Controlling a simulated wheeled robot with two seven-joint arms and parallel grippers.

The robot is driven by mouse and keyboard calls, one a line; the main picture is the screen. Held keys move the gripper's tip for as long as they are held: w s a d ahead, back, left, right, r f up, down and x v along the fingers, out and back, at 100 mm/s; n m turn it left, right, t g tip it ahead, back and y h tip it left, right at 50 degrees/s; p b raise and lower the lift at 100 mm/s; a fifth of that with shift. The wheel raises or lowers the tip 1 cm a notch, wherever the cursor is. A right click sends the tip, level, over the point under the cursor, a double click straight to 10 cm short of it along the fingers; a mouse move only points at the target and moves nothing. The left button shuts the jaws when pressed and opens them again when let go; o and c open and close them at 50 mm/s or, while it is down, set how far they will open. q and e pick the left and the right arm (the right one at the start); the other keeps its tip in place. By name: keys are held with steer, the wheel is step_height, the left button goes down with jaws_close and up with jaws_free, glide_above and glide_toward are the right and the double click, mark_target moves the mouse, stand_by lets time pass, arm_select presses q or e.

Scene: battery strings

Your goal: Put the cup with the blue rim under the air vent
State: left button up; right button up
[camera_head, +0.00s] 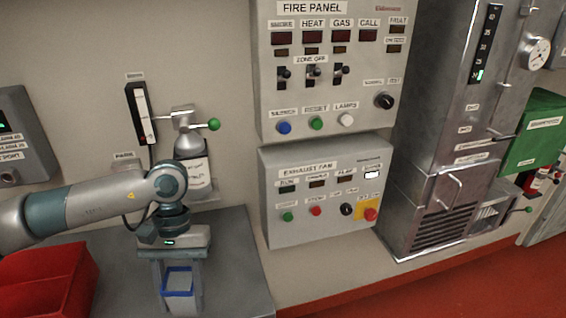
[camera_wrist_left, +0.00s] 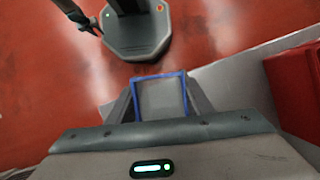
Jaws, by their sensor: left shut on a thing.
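The cup with the blue rim (camera_head: 182,301) is pale and square-mouthed; it also shows in the left wrist view (camera_wrist_left: 161,97). My left gripper (camera_head: 178,272) points down and is shut on the cup, one finger on either side. The cup is about upright, near the front of the grey counter; I cannot tell if it touches anything below. A slatted grille (camera_head: 441,228) is low on the metal cabinet at the right. A metal fitting with a green knob (camera_head: 214,124) is on the wall behind my arm. No readable label tells which is the air vent. My right gripper is out of view.
A red bin (camera_head: 48,282) stands left of the cup on the grey counter (camera_head: 238,262). The fire panel (camera_head: 325,75) and exhaust fan box (camera_head: 322,200) are on the wall to the right. Bare counter lies right of the cup.

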arm_select(q)
steer(key=shift+w+a+r+m, duration=0.1)
steer(key=shift+a+r+m, duration=0.1)
steer(key=shift+a+m, duration=0.1)
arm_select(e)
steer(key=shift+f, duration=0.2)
arm_select(q)
steer(key=shift+d, duration=0.1)
stand_by(1.5)
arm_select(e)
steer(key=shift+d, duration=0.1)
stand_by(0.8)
